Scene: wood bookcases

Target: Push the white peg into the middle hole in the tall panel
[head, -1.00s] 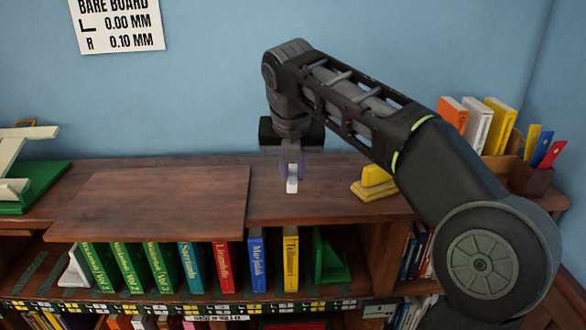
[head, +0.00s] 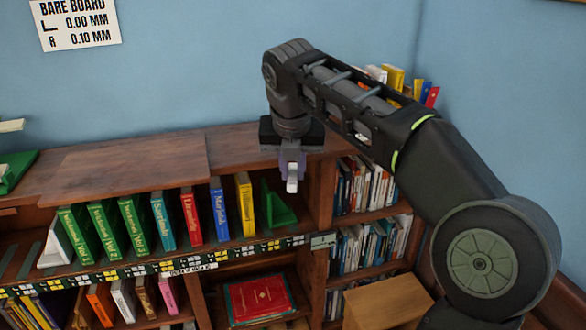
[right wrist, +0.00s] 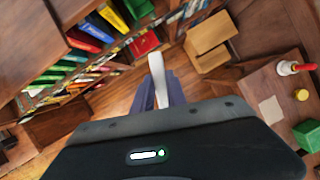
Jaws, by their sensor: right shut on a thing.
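My right gripper (head: 292,166) is shut on the white peg (head: 292,180), which sticks out below the purple fingertips. The peg also shows in the right wrist view (right wrist: 158,80), pointing away from the palm. In the head view, gripper and peg appear against the bookcase's upper right part, with nothing seen touching the peg. I cannot make out a tall panel with holes in either current view. My left gripper is not in view.
The wood bookcase (head: 240,152) holds upright coloured books, a green bookend (head: 278,208) and a red book (head: 258,299) lower down. A cardboard box (head: 388,302) stands at lower right. In the right wrist view, a side table (right wrist: 252,90) bears a green block (right wrist: 307,136) and a yellow cylinder (right wrist: 301,95).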

